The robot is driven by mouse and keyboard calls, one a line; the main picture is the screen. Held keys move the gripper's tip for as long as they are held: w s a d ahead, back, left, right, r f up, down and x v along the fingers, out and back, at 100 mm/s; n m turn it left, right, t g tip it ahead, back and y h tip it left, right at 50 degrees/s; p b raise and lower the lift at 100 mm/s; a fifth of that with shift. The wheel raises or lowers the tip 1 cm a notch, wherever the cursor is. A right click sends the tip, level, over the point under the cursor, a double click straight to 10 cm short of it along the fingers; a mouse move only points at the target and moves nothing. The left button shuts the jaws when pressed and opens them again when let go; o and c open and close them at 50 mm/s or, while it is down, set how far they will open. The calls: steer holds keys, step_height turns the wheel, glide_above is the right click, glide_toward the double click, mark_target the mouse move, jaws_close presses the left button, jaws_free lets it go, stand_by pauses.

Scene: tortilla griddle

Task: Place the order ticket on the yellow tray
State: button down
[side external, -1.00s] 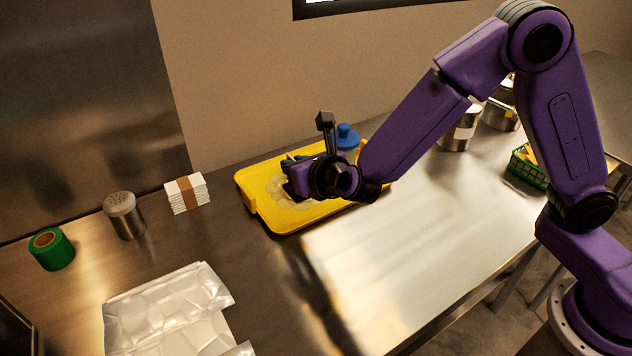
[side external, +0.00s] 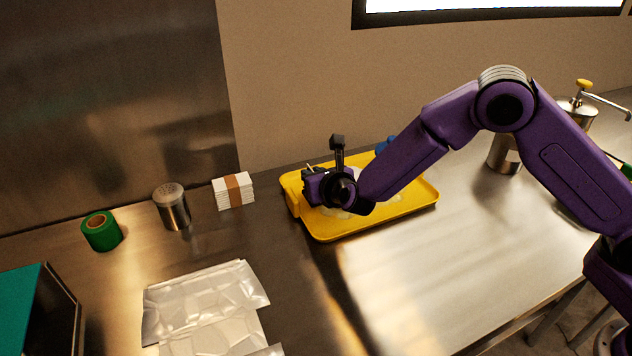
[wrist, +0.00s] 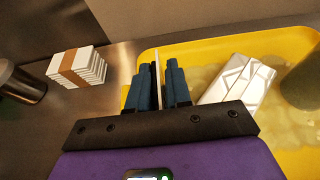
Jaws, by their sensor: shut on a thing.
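The yellow tray (side external: 418,202) lies on the steel counter near the wall. It also shows in the wrist view (wrist: 290,37), holding pale round tortillas and a silver-white faceted packet (wrist: 237,80). My gripper (side external: 308,182) is over the tray's left end. In the wrist view my gripper (wrist: 158,88) is shut on a thin white piece, seen edge-on, which looks like the order ticket (wrist: 157,66). The ticket stands upright between the dark blue fingers, near the tray's left rim. Whether it touches the tray, I cannot tell. My arm hides part of the tray.
A banded white stack (side external: 233,191), a metal shaker (side external: 171,206) and a green tape roll (side external: 101,231) stand left of the tray. A clear plastic sheet or bag (side external: 205,308) lies in front. A blue object (side external: 385,146) is behind the tray.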

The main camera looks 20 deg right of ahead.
steer(key=shift+f, duration=0.85)
steer(key=shift+f, duration=0.1)
steer(key=c, duration=1.1)
jaws_free()
steer(key=shift+o, duration=0.2)
steer(key=v, duration=1.2)
steer(key=shift+r, duration=0.2)
